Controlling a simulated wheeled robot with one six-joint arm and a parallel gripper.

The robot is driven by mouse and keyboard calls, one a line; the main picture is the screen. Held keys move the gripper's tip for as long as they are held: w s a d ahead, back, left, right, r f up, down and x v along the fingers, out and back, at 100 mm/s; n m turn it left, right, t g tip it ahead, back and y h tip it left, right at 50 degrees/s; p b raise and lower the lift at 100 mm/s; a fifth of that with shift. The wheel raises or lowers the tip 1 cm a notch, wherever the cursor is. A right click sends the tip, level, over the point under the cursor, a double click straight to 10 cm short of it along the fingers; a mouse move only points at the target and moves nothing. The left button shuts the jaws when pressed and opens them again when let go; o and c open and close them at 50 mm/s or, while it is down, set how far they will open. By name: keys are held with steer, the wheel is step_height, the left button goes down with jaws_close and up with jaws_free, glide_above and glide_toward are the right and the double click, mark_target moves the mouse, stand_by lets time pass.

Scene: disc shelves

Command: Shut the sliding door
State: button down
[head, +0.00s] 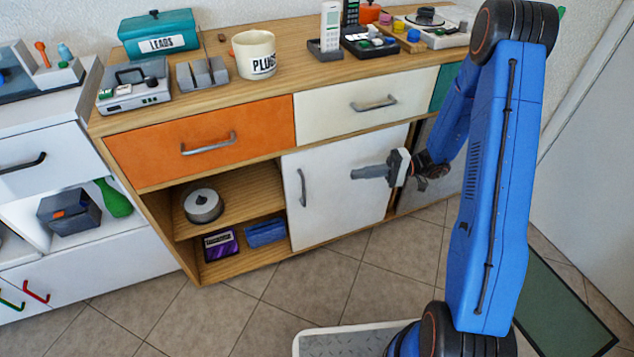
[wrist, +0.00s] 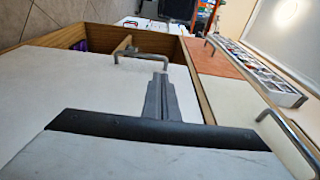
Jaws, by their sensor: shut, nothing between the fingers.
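The white sliding door (head: 345,215) covers the middle of the wooden cabinet's lower part. Its upright bar handle (head: 302,187) is near its left edge. Left of the door, the shelf compartment (head: 245,190) stands open. My gripper (head: 354,174) is shut and empty, in front of the door's upper middle, pointing left toward the handle with a gap between. In the wrist view, the shut fingers (wrist: 159,82) point at the door handle (wrist: 140,54), with the white door face (wrist: 90,95) beside them. I cannot tell whether the fingers touch the door.
The open compartment holds a disc spindle (head: 203,206), a purple box (head: 221,245) and a blue item (head: 266,232). Above are an orange drawer (head: 200,145) and a cream drawer (head: 365,100) with projecting handles. The tiled floor (head: 310,285) in front is clear.

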steer(key=a, duration=0.4)
steer(key=s+a, duration=0.1)
steer(key=a, duration=0.9)
steer(key=shift+s, duration=0.3)
